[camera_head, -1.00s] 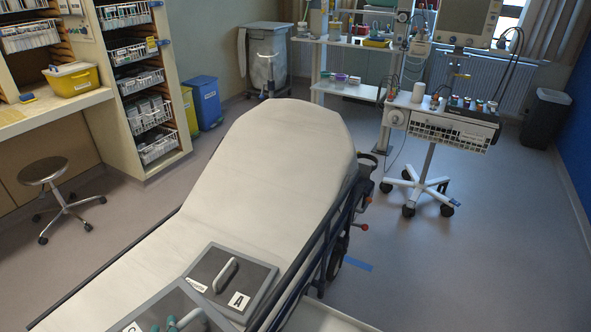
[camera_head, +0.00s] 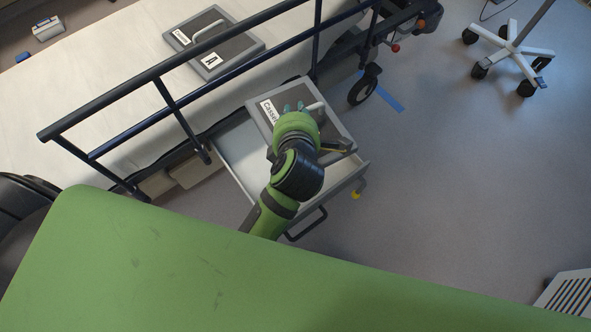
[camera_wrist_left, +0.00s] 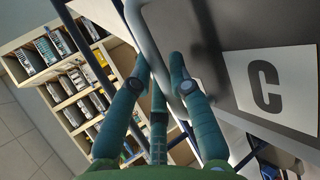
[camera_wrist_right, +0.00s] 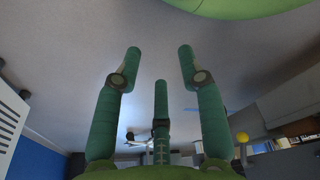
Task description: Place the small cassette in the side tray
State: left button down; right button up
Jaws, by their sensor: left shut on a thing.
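A dark grey cassette with a light rim (camera_head: 337,126) is held by its pale handle in my left gripper (camera_head: 300,107). It is over the side tray (camera_head: 235,152), a pale open drawer beside the stretcher; its far corner reaches past the tray's far edge. I cannot tell whether it touches the tray. In the left wrist view, the fingers (camera_wrist_left: 160,62) close around the handle, and the cassette's label (camera_wrist_left: 268,85) reads C. A second cassette, labelled A (camera_head: 232,55), lies on the stretcher. My right gripper (camera_wrist_right: 160,52) is open and empty in its wrist view.
The stretcher's dark side rail (camera_head: 175,110) runs between the mattress (camera_head: 90,95) and the tray. The tray's handle (camera_head: 308,226) is at its near side. A wheeled stand (camera_head: 510,50) is at the upper right. The floor right of the tray is clear.

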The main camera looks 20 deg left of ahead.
pick_arm(q)
jog(key=shift+n+g+y, duration=0.3)
jog(key=shift+n+y, duration=0.5)
jog(key=a+f+b, duration=0.1)
jog(key=f+b, duration=0.3)
jog(key=f, duration=0.5)
jog(key=a+f+b, duration=0.1)
jog(key=f+b, duration=0.2)
jog(key=f, duration=0.6)
jog(key=a+f+b, duration=0.1)
jog(key=f+b, duration=0.3)
jog(key=f, duration=0.5)
jog(key=shift+w+a+f+b, duration=0.3)
jog(key=shift+w+a+f, duration=0.05)
jog(key=shift+w+a, duration=0.05)
notch_tip(320, 180, down, 3)
jog(key=shift+f+b, duration=0.1)
jog(key=shift+b, duration=0.6)
pick_arm(e)
jog(key=w+a+f+t, duration=0.1)
jog(key=w+f+t, duration=0.1)
jog(key=w+f, duration=0.8)
jog(key=shift+w+a+f, duration=0.2)
jog(key=shift+w+a, duration=0.1)
jog(key=shift+w, duration=0.5)
pick_arm(q)
jog(key=shift+f, duration=0.15)
